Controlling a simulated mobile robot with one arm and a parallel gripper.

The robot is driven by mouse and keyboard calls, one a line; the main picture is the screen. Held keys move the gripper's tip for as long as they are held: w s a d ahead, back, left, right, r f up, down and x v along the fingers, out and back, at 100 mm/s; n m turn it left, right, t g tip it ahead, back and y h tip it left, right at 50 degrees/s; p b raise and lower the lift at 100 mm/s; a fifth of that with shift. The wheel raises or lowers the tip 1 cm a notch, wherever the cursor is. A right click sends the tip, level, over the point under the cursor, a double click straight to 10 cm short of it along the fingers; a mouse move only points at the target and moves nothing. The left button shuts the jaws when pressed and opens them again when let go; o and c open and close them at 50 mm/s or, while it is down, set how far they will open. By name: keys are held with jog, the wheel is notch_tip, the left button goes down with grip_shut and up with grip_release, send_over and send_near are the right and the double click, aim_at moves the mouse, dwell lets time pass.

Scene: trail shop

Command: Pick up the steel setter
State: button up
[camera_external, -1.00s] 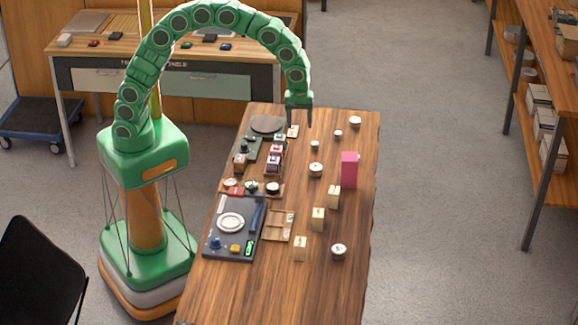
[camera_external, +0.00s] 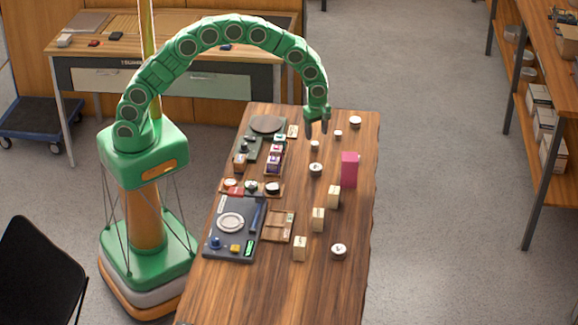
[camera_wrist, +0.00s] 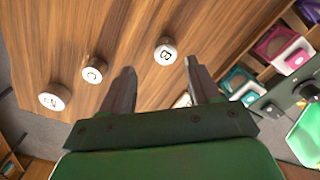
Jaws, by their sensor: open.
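I cannot tell for certain which thing is the steel setter. Three short round pieces with lettered white tops stand ahead of my gripper: one marked B (camera_wrist: 165,51), a middle one (camera_wrist: 94,70) and a larger one (camera_wrist: 54,97). They look like the small round pieces at the table's far end in the external view, the nearest to my gripper being one small piece (camera_external: 314,146). My gripper (camera_external: 316,130) hangs above the table's far part, fingers down. In the wrist view its two fingers (camera_wrist: 160,68) are apart, with nothing held between them.
Trays with small coloured items line the left side. The near end is bare.

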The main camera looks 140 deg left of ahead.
aim_at(315, 143)
jog(key=shift+w+d+f, duration=0.1)
jog(key=shift+d+f, duration=0.1)
jog(key=shift+f, duration=1.1)
jog(key=shift+w+d+f, duration=0.1)
jog(key=shift+d+f, duration=0.1)
jog(key=shift+f, duration=1.1)
jog(key=shift+c, duration=0.2)
grip_shut()
